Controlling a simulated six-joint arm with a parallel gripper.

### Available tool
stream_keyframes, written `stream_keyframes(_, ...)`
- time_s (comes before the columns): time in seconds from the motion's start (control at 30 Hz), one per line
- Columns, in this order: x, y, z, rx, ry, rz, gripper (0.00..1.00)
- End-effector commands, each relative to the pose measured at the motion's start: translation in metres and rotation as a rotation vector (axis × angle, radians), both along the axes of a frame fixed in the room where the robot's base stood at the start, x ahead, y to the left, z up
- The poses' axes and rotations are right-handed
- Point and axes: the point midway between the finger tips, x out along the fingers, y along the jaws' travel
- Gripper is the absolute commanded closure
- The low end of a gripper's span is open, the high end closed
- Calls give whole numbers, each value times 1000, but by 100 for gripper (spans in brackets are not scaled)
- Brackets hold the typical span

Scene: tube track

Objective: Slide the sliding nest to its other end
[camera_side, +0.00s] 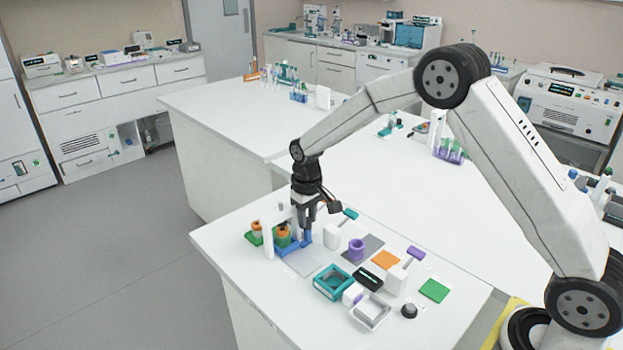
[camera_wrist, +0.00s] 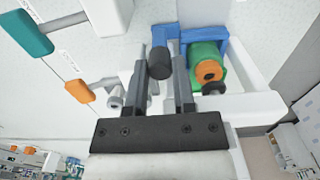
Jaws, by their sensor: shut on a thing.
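The sliding nest is a blue piece (camera_side: 288,248) at the left of the table. It also shows in the wrist view (camera_wrist: 205,37). A green tube with an orange top (camera_side: 283,236) stands in or right beside it; it also shows in the wrist view (camera_wrist: 206,66). The exact contact is partly hidden.
A white post (camera_side: 267,240) and another green and orange piece (camera_side: 256,232) stand left of the nest. A grey plate (camera_side: 306,261) lies in front. A white block (camera_side: 332,236), purple ring (camera_side: 356,247) and teal frame (camera_side: 333,282) stand to the right.

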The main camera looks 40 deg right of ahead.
Motion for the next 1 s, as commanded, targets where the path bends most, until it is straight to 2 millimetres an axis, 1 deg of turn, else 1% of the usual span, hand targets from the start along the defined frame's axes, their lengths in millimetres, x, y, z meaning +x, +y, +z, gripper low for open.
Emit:
stream_keyframes(0.17, -3, 0, 0, 0, -1, 0, 100)
stream_keyframes(1.0, -38, 0, 1, 0, -1, 0, 100)
